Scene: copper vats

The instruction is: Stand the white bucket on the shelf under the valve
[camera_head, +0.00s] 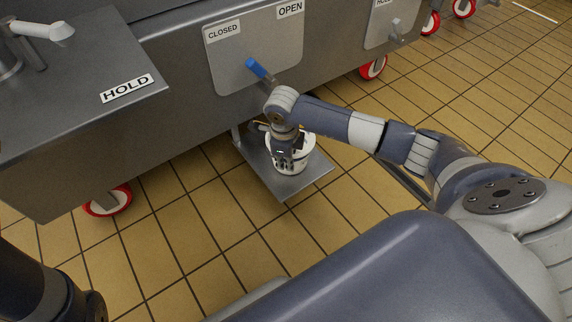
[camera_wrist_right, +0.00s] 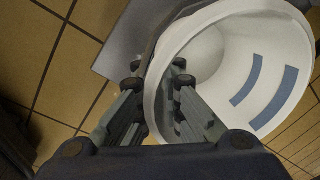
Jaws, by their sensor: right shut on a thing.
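The white bucket (camera_head: 299,158) is at the low metal shelf (camera_head: 311,180) below the vat's valve panel; it looks upright, on or just above the shelf. My right gripper (camera_head: 288,160) is at the bucket's near-left rim, pointing down. In the right wrist view the fingers (camera_wrist_right: 160,92) are shut on the rim of the bucket (camera_wrist_right: 230,60), one finger inside and one outside. Blue stripes show on the bucket's inner wall. The valve outlet is hidden. My left gripper does not show.
A grey ledge with a HOLD label (camera_head: 127,88) juts out at the left. The steel vat body (camera_head: 170,125) stands on red-rimmed casters (camera_head: 107,201). Another panel (camera_head: 388,25) is at the upper right. Tiled floor around the shelf is clear.

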